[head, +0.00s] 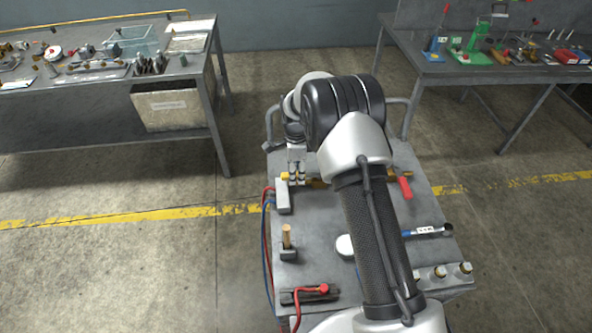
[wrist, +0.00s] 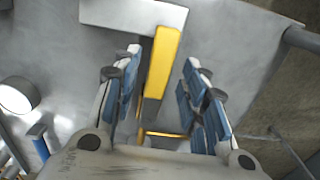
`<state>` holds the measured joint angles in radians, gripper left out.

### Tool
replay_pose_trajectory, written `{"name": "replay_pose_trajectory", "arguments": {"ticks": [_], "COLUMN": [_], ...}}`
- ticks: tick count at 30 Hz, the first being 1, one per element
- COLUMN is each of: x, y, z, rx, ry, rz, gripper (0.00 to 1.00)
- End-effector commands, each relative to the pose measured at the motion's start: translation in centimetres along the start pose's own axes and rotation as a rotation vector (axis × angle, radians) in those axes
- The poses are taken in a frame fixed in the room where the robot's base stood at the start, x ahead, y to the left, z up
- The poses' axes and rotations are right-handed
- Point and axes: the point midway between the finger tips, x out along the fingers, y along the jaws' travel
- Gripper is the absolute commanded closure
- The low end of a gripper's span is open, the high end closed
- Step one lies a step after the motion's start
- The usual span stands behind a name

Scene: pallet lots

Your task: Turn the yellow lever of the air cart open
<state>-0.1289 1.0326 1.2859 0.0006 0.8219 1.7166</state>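The air cart (head: 325,225) is a grey metal cart under my arm. Its yellow lever (wrist: 164,58) shows in the wrist view as a straight yellow bar, running from a pale block (wrist: 125,14) toward my gripper. My gripper (wrist: 162,72) is open, with one blue-padded finger on each side of the lever and a visible gap on both sides. In the head view my gripper (head: 298,181) points down at the cart's far left part, where yellow pieces (head: 316,183) show beside it. My arm hides part of the cart top.
A red-handled part (head: 404,186) lies on the cart's right side. A wooden-handled piece (head: 287,237), a red hose end (head: 324,288) and several brass-topped fittings (head: 440,272) are nearer. Workbenches stand at left (head: 215,110) and right (head: 440,76), with open floor between.

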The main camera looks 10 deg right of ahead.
Motion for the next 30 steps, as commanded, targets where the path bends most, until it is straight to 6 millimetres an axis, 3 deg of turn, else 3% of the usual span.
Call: {"name": "replay_pose_trajectory", "arguments": {"ticks": [10,24,30], "x": [-1.0,-10.1,-11.8], "y": [-0.1,0.0,0.0], "z": [0.0,0.0,0.0], "rx": [-0.002,-0.001,-0.001], "ry": [0.0,0.0,0.0], "rz": [-0.002,-0.002,0.0], "gripper": [0.6,0.6,0.6]}}
